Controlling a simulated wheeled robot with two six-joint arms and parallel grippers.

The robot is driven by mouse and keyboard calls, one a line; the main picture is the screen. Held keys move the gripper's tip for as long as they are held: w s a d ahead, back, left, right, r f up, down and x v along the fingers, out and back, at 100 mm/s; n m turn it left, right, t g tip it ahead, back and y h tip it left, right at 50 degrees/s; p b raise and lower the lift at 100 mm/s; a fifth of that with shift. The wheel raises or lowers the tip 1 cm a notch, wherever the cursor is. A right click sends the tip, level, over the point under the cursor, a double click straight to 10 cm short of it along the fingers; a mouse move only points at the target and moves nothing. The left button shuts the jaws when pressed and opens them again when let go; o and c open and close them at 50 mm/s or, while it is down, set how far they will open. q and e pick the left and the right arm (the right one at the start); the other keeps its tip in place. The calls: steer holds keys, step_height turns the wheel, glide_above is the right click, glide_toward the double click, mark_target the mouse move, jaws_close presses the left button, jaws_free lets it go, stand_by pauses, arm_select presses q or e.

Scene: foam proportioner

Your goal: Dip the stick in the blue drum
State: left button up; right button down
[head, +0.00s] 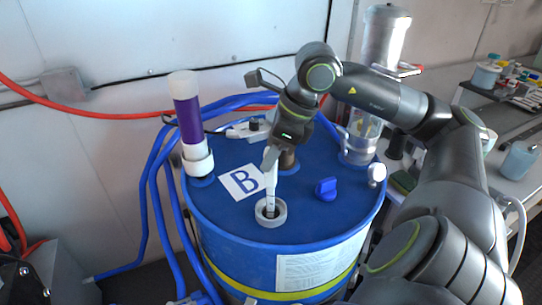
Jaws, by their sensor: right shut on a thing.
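The blue drum (230,240) stands upright in the middle of the head view, with a label marked B (242,182) on its lid. A pale ring-shaped opening (280,217) sits at the front of the lid. My right gripper (271,160) is above the lid, shut on the pale stick (270,192). The stick is nearly upright, and its lower end is at the dark hole inside the ring. How deep it reaches is hidden. My left gripper is not in view.
A purple-and-white tube (188,120) rises at the lid's left, and a clear cylinder (384,40) at its back right. A blue cap (326,189) lies right of the opening. Blue hoses (152,190) run along the left. A cluttered bench (520,195) stands at the right.

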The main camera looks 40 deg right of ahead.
step_height(320, 180, up, 24)
steer(key=p, duration=1.7)
steer(key=shift+f, duration=0.15)
stand_by(0.5)
